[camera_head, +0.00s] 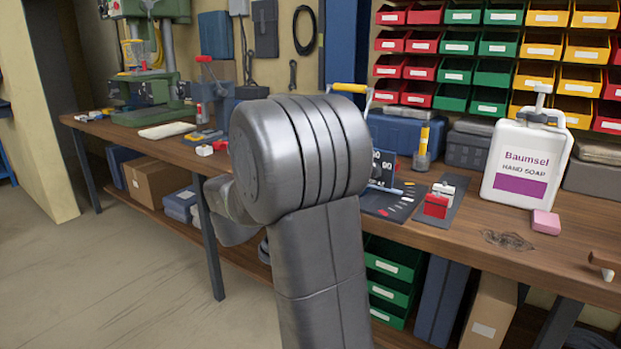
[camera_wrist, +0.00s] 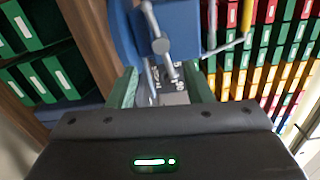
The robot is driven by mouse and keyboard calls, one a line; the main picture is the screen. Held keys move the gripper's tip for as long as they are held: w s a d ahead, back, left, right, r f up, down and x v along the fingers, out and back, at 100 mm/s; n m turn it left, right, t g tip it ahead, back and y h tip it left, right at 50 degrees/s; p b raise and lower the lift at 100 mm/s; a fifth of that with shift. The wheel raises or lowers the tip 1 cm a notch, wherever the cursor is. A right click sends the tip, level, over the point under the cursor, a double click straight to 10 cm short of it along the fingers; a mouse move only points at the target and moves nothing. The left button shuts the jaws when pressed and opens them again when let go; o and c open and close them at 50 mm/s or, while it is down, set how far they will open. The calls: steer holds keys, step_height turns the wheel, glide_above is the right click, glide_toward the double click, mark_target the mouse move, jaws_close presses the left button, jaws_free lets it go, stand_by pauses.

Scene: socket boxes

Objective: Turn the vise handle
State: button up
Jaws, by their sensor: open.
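In the wrist view, a blue vise (camera_wrist: 184,28) is at the top centre. Its grey metal handle (camera_wrist: 152,20) is a thin bar with a round end, running past a round hub (camera_wrist: 161,46). My gripper (camera_wrist: 160,88) is open, with one green-faced finger on each side of the picture's middle. The handle is ahead of the fingers, and its lower end appears in the gap between them. I cannot tell whether they touch.
The wooden workbench (camera_head: 455,240) holds a white soap bottle (camera_head: 525,155), a pink block (camera_head: 546,222), a red-and-grey part (camera_head: 437,204) and a blue toolbox (camera_head: 398,132). A green drill press (camera_head: 150,90) stands at the far left. Coloured bins (camera_head: 493,73) hang behind.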

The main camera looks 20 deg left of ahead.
steer(key=shift+v, duration=1.75)
steer(key=b+x, duration=0.1)
steer(key=x, duration=1.3)
steer(key=shift+b, duration=0.3)
steer(key=shift+s, duration=0.1)
